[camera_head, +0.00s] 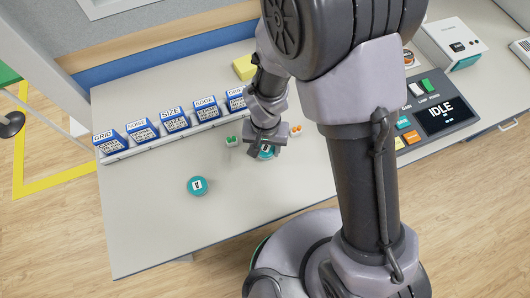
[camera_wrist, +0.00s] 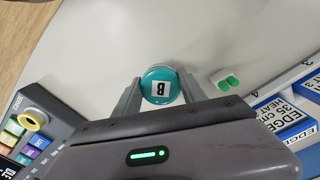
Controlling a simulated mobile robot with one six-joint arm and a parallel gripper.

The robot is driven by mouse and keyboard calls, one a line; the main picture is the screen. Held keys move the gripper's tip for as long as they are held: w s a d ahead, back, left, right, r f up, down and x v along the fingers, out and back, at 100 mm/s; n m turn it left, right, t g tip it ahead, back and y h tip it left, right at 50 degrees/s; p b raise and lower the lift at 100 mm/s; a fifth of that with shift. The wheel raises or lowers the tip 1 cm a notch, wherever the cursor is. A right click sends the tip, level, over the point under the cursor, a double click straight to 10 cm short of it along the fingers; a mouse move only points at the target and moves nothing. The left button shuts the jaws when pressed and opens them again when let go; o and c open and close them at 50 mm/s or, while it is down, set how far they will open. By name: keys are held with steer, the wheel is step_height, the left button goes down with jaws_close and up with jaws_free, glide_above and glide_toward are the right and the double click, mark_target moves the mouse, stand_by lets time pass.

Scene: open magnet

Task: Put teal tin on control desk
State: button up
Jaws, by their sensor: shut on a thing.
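A teal tin with a white label marked B (camera_wrist: 159,86) sits between my gripper's fingers in the wrist view. My gripper (camera_head: 262,147) is shut on it, and in the head view only a bit of this tin (camera_head: 267,154) shows beneath the fingers. I cannot tell whether the tin touches the surface below. A second teal tin with a white label (camera_head: 197,186) stands alone to the left on the pale desk top (camera_head: 145,225). A dark console with an IDLE screen (camera_head: 445,113) is on the right; it also shows in the wrist view (camera_wrist: 28,135).
A row of blue-and-white label blocks (camera_head: 174,119) runs along the back. Small green (camera_head: 232,141) and orange (camera_head: 296,130) items lie near my gripper. A yellow block (camera_head: 244,66) is behind. A white box (camera_head: 450,45) stands at back right. The desk's front left is clear.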

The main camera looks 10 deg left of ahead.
mark_target(265, 154)
step_height(265, 154, down, 4)
steer(key=shift+w+r+b, duration=0.1)
steer(key=shift+r+b, duration=0.05)
steer(key=shift+b, duration=0.85)
steer(key=shift+r, duration=0.15)
steer(key=o, duration=1.5)
